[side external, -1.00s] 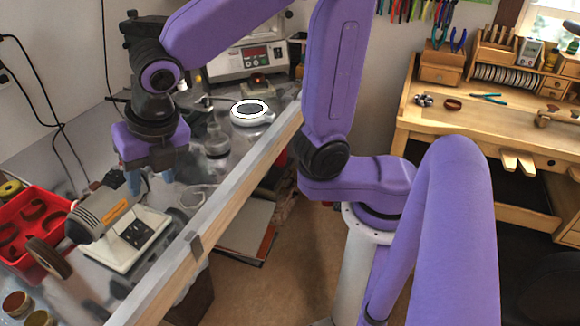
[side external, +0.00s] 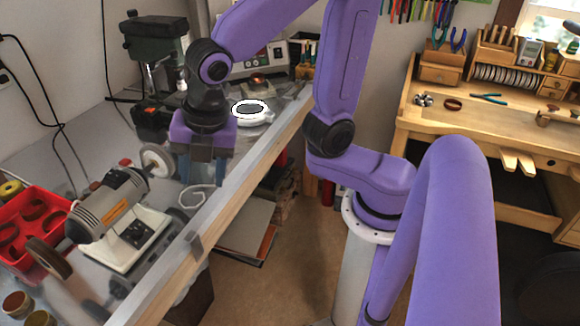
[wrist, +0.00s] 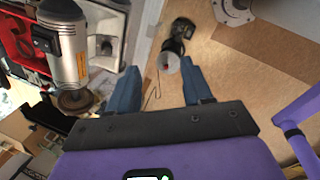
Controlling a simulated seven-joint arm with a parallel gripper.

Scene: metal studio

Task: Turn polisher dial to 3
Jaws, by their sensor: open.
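The polisher (side external: 112,205) is a grey motor with an orange label on a white base, with a wheel at each end. It stands on the bench at the left of the side view. A dark control panel (side external: 135,233) is on its base; the dial's setting is too small to read. The polisher also shows at the upper left of the wrist view (wrist: 68,42). My gripper (side external: 202,175) is open and empty, fingers pointing down, to the right of the polisher and apart from it. In the wrist view its two blue fingers (wrist: 160,88) are spread wide.
A red tray (side external: 35,222) lies left of the polisher, with jars in front. A round white device (side external: 251,119) and a drill press (side external: 155,42) stand farther back. The bench's wooden front edge (side external: 225,205) runs close to my gripper, with floor beyond.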

